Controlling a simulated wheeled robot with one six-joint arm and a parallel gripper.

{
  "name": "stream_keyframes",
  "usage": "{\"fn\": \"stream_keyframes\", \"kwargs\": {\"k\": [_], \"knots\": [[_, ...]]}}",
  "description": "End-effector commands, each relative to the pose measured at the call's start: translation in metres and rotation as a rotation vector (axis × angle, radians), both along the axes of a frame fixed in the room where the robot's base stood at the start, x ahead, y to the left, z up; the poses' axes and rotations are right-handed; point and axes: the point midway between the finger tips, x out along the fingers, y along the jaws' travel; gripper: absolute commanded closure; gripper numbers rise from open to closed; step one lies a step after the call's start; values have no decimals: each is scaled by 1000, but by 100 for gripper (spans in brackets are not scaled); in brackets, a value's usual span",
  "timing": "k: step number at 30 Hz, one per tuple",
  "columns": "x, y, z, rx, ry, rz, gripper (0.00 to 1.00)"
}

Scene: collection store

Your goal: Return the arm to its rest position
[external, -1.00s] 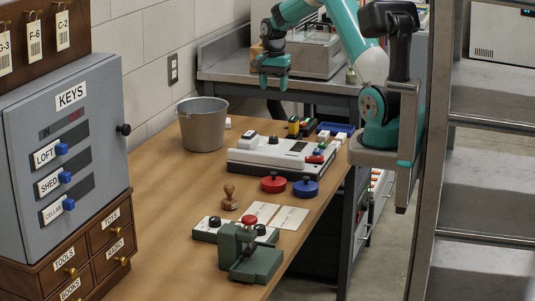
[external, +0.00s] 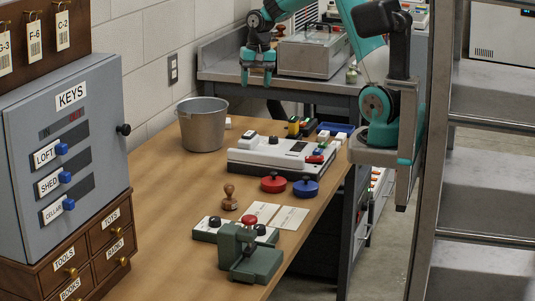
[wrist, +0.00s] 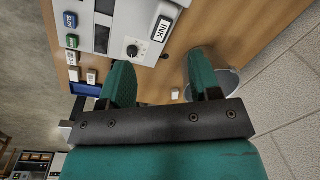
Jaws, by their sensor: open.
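My gripper (external: 257,80) is teal and hangs at the end of my raised arm, above the far end of the wooden desk, near the grey metal bench. In the external view its two fingers point down with a gap between them. In the wrist view my gripper (wrist: 160,85) shows two teal fingers apart with nothing between them. The desk, the white machine with the INK label (wrist: 160,28) and part of the metal bucket (wrist: 222,75) show beyond the fingers.
The wooden desk (external: 165,220) holds a metal bucket (external: 202,125), a white control machine (external: 270,160), red (external: 273,183) and blue (external: 306,187) round pads, a wooden stamp (external: 229,198) and a green press (external: 250,255). A grey key cabinet (external: 70,150) stands left.

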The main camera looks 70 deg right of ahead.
Motion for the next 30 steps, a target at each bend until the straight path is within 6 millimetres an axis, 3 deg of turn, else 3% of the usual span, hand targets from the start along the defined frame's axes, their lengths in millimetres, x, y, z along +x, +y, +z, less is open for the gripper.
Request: {"fn": "stream_keyframes", "kwargs": {"k": [1, 6, 9, 12, 15, 18, 30], "knots": [[-10, 42, 14, 11, -26, 163, 43], [-71, 161, 40, 62, -116, 727, 43], [-122, 214, 48, 99, -173, 1039, 43], [-169, 248, 51, 131, -225, 1295, 43], [-204, 266, 51, 158, -263, 1471, 43], [-224, 274, 50, 174, -285, 1567, 43], [-229, 276, 49, 179, -291, 1593, 43]]}}
